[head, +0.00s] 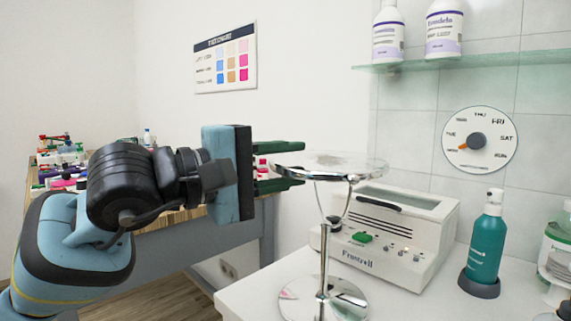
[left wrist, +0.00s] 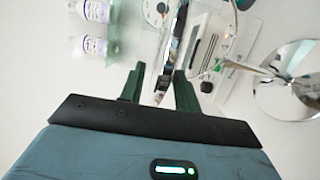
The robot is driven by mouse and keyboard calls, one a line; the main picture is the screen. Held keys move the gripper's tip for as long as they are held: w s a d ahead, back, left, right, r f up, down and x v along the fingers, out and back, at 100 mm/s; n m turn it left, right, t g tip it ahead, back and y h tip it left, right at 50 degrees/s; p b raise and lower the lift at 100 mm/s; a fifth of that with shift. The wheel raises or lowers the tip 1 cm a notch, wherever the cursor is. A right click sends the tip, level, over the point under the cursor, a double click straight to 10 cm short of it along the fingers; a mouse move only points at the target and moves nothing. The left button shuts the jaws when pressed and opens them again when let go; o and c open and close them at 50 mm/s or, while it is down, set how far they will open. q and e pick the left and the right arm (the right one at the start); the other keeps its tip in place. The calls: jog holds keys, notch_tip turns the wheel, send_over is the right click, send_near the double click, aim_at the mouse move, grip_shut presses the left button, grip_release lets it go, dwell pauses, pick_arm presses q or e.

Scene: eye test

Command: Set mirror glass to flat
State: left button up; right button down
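The round mirror glass (head: 335,165) sits in a fork on a chrome stand (head: 323,245) with a round foot (head: 345,299) on the white counter. It shows as a thin ellipse, close to level; any small tilt is hard to tell. In the left wrist view the mirror glass (left wrist: 174,50) is nearly edge-on. My left gripper (head: 303,164) is open at the mirror's left edge, with its green fingers above and below the rim. The left wrist view shows gaps between the rim and both fingers (left wrist: 159,72). My right gripper is not in view.
A white box-like appliance (head: 385,235) with a lidded top stands close behind the mirror. A teal pump bottle (head: 486,245) stands to its right. A glass shelf (head: 470,60) with white bottles and a round dial (head: 479,140) are on the wall. A cluttered table (head: 175,216) is at left.

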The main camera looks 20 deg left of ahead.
pick_arm(q)
jog(key=v, duration=0.7)
jog(key=shift+s+a, duration=0.25)
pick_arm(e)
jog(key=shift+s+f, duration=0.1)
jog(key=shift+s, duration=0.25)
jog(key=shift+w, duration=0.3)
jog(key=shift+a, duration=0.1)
